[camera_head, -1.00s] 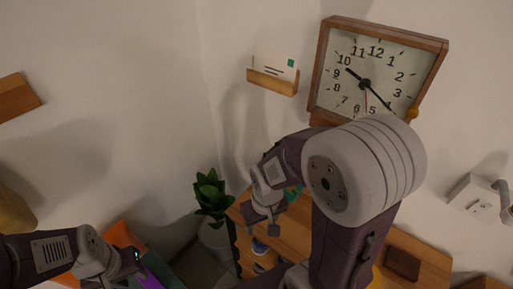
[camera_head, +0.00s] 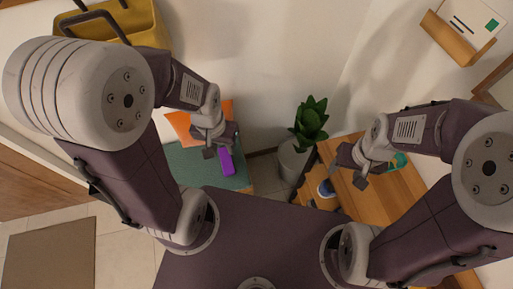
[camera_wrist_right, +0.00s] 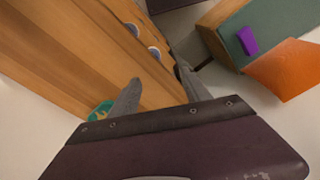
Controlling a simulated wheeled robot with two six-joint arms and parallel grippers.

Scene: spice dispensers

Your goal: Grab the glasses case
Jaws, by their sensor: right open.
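A small purple box-like object (camera_head: 226,162), which may be the glasses case, lies on a green surface (camera_head: 188,168) in the head view. It also shows at upper right in the right wrist view (camera_wrist_right: 248,41). My left gripper (camera_head: 221,144) hangs above and close to it in the picture, with its fingers apart and nothing seen between them. My right gripper (camera_head: 353,169) is open over the wooden shelf top at the right. Its two fingers (camera_wrist_right: 157,82) are spread and empty in the right wrist view.
An orange item (camera_head: 184,127) stands beside the purple object. A potted plant (camera_head: 309,122) stands between the green surface and the wooden top (camera_head: 395,200). A teal item (camera_head: 400,160) is beside my right gripper. A yellow bag (camera_head: 145,22) hangs at upper left.

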